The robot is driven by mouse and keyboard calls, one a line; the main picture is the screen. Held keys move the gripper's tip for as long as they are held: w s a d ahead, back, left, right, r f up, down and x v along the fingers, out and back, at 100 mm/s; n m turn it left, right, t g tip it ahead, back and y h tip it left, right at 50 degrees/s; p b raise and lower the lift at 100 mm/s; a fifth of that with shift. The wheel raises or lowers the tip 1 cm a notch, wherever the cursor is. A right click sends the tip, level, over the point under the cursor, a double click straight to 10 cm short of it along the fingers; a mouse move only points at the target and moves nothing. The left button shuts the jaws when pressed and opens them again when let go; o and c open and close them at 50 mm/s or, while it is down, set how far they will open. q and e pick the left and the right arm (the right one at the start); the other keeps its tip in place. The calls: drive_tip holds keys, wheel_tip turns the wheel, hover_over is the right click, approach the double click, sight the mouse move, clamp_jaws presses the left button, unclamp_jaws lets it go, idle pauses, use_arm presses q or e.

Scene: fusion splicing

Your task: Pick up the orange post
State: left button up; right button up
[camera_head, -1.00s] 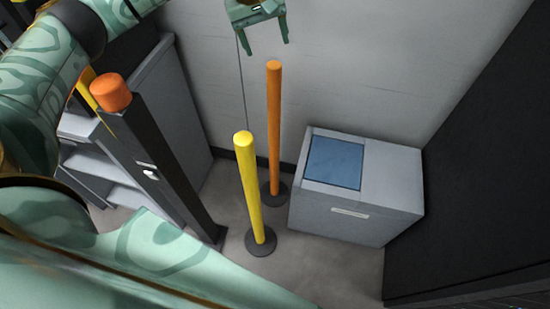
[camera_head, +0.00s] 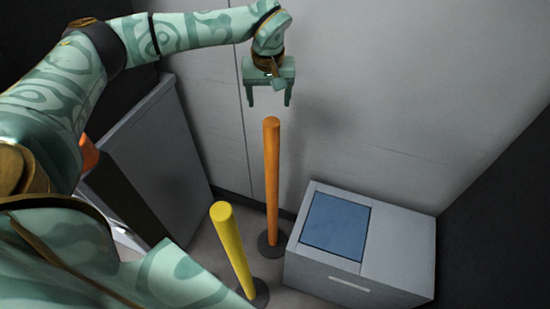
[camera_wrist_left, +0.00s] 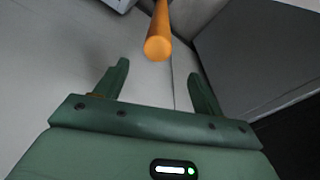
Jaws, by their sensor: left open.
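The orange post (camera_head: 271,180) stands upright on a dark round base beside the wall in the head view. My left gripper (camera_head: 269,104) is open and empty, its fingers pointing down just above the post's top. In the left wrist view the orange post (camera_wrist_left: 158,40) shows beyond the open fingers of my left gripper (camera_wrist_left: 157,80), its rounded top facing the gap. The post looks apart from both fingers. My right gripper is not in view.
A yellow post (camera_head: 231,245) stands in front and left of the orange one. A grey box with a blue panel (camera_head: 336,226) stands close on the right. A grey cabinet (camera_head: 160,150) is at the left. The wall (camera_head: 400,90) is close behind.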

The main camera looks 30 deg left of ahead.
sight(270, 120)
use_arm(q)
drive_tip(key=f, duration=0.2)
drive_tip(key=f+b, duration=0.1)
drive_tip(key=f, duration=0.3)
drive_tip(key=shift+w+a+f+b, duration=0.15)
drive_tip(key=shift+w+f+b, duration=0.05)
drive_tip(key=shift+w+b, duration=0.2)
drive_tip(key=shift+f, duration=0.4)
drive_tip(key=f+b, duration=0.1)
drive_tip(key=f, duration=0.2)
drive_tip(key=f+b, duration=0.1)
drive_tip(key=f, duration=0.1)
drive_tip(key=shift+d+b, duration=0.25)
drive_tip(key=shift+b, duration=0.05)
drive_tip(key=shift+f, duration=0.15)
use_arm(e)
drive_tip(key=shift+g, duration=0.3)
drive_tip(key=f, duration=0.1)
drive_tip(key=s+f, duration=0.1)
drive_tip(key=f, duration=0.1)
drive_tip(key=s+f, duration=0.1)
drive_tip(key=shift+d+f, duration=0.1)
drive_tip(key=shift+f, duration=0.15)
use_arm(q)
clamp_jaws()
drive_tip(key=shift+r, duration=0.25)
